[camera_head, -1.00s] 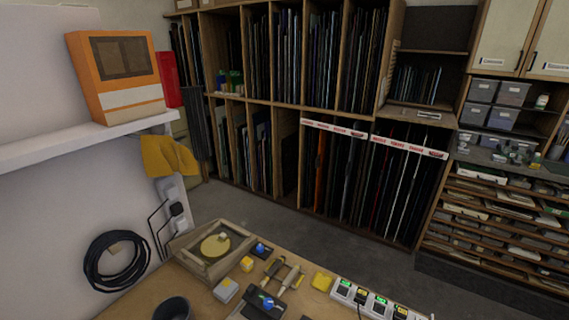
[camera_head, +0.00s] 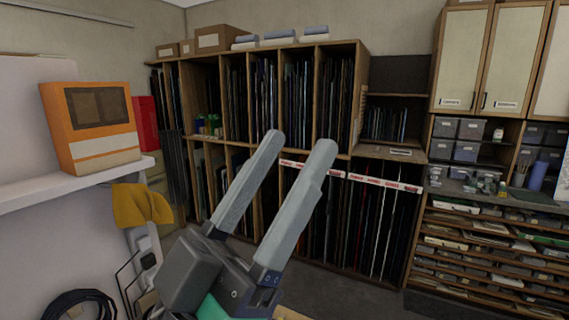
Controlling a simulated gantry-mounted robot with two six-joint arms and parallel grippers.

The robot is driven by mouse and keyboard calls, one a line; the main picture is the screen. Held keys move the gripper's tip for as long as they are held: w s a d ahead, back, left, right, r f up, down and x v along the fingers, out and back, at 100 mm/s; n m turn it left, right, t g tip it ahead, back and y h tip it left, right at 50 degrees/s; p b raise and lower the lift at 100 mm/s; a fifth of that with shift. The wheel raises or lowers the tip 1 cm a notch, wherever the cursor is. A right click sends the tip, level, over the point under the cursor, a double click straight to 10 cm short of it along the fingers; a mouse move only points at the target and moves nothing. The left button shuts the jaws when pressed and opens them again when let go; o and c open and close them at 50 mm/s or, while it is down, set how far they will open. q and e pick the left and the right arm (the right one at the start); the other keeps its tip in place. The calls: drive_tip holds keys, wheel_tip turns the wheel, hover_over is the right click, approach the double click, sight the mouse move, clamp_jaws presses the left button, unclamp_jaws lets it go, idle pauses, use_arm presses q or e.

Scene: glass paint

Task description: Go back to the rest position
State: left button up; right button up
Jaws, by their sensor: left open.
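My left gripper (camera_head: 299,146) is in the lower middle of the head view, raised in front of the shelving. Its two long grey fingers point up and are spread apart, with nothing between them. My right gripper is not in view. The workbench is almost wholly out of view below; only a small strip of it may show at the bottom edge beside my gripper.
A tall wooden rack (camera_head: 362,56) of upright sheets stands behind my gripper. An orange box (camera_head: 100,143) sits on a white wall shelf (camera_head: 75,180) at left, with a yellow cloth (camera_head: 140,205) below. Flat wooden shelves (camera_head: 480,240) stand at right. Grey floor shows between.

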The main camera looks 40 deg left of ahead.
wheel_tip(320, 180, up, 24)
drive_tip(key=p, duration=2.3)
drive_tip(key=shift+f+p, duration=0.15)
drive_tip(key=shift+p, duration=0.2)
